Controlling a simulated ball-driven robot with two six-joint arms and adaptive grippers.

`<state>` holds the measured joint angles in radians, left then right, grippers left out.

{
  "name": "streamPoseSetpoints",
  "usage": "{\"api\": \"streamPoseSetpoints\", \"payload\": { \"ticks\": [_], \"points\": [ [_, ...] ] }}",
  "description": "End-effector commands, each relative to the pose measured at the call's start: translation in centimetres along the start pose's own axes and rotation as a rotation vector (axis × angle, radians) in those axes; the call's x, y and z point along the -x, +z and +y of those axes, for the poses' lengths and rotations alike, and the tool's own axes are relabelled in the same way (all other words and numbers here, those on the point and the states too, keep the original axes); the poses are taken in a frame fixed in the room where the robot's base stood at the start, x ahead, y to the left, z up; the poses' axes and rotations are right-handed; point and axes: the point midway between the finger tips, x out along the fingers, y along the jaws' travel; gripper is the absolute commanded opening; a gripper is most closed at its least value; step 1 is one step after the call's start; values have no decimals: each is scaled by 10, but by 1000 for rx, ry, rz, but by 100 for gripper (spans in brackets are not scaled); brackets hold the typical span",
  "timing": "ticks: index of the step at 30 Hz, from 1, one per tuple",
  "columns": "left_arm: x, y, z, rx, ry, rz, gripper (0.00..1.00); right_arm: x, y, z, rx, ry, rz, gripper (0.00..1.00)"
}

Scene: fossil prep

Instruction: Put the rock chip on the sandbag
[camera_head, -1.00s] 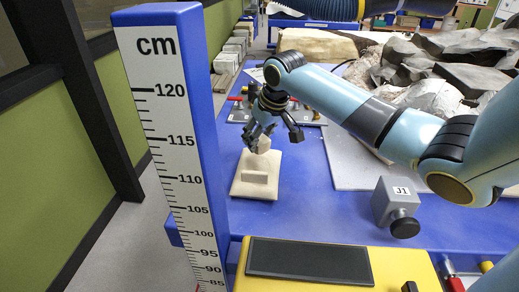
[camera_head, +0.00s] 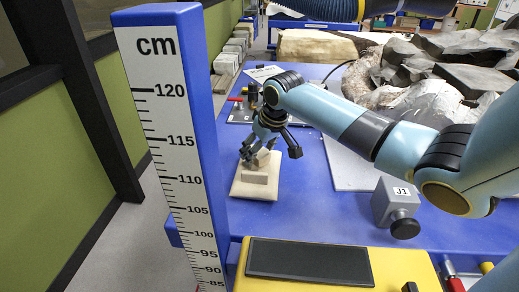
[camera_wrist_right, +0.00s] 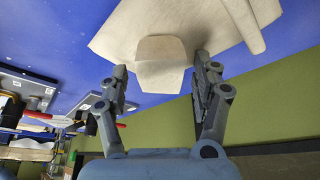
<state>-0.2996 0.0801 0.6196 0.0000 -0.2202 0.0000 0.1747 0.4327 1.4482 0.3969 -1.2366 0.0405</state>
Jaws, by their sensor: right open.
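The sandbag (camera_head: 243,188) is a flat beige pad on the blue table, with a raised bar on its top. The rock chip (camera_wrist_right: 160,65) is a small pale block at the sandbag's far edge in the head view, mostly hidden there by the fingers. In the right wrist view, it appears against the sandbag (camera_wrist_right: 205,20), between the open fingers, with a gap on each side. My right gripper (camera_wrist_right: 160,75) is open around the chip. It also shows in the head view (camera_head: 270,150), low over the sandbag's far end. My left gripper is out of view.
A grey block marked J1 (camera_head: 391,200) with a black knob stands to the right. A tall centimetre scale (camera_head: 170,130) rises at the left. Large fossil rocks (camera_head: 430,85) lie at the back right. A yellow box with a dark panel (camera_head: 310,262) is in front.

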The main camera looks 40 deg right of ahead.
Motion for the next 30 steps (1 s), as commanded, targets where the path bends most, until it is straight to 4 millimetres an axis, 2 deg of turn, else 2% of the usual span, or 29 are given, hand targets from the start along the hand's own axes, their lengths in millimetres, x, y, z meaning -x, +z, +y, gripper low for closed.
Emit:
{"api": "streamPoseSetpoints", "payload": {
  "ticks": [4, 7, 15, 21, 25, 30],
  "points": [
    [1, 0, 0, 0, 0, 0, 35, 5, -1, 1, 1, 1, 2, 66],
    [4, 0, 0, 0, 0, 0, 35, 19, -2, 1, 2, 2, 3, 66],
    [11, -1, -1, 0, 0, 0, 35, 80, -2, 2, 3, 4, 3, 66],
    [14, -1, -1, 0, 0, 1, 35, 112, -2, 1, 1, 2, 2, 66],
    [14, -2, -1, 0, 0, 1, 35, 121, -1, 0, 1, 1, 1, 66],
    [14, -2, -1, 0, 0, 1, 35, 122, -1, 0, -1, 0, 0, 66]
  ]
}}
